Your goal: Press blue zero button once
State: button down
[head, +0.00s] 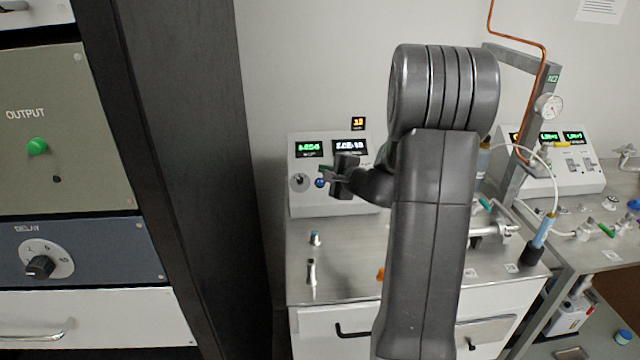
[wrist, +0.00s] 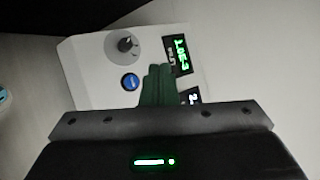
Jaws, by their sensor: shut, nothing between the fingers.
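The blue button (head: 320,183) is on the front of a white instrument box (head: 298,203), between a dark knob (head: 299,182) and my gripper. In the wrist view the blue button (wrist: 130,82) is round and fully visible, below the knob (wrist: 127,44). My gripper (head: 330,180) is in front of the panel, close to the button. In the wrist view its green fingertips (wrist: 158,72) are together and empty, just right of the button. I cannot tell whether they touch the panel. Any label on the button is too small to read.
Two lit displays (head: 309,149) sit above the controls. A steel bench top (head: 335,265) with small valves lies below. A black post (head: 185,180) and a rack with a green OUTPUT button (head: 37,147) stand left. A gauge (head: 548,107) and copper tubing are right of my arm.

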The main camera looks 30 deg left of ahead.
aim_at(320, 182)
jog(key=f, duration=0.1)
jog(key=w+a+f+b, duration=0.1)
jog(key=f, duration=0.1)
jog(key=w+f, duration=0.1)
jog(key=shift+w+a+f+b, duration=0.25)
jog(key=shift+a+b, duration=0.05)
jog(key=shift+b, duration=0.05)
jog(key=shift+w+a+f+b, duration=0.25)
jog(key=shift+w+f+b, duration=0.2)
jog(key=shift+b, duration=0.1)
jog(key=shift+f, duration=0.15)
dwell(1.3)
jog(key=shift+w+a+f+b, duration=0.15)
jog(key=shift+w+f+b, duration=0.05)
jog(key=shift+b, duration=0.45)
jog(key=shift+w+a+f+b, duration=0.1)
jog(key=shift+w+f+b, duration=0.15)
jog(key=shift+b, duration=0.2)
dwell(0.3)
jog(key=shift+s, duration=0.1)
dwell(0.3)
jog(key=shift+s+d+r, duration=0.25)
jog(key=shift+s+r, duration=0.15)
jog(key=shift+r, duration=0.2)
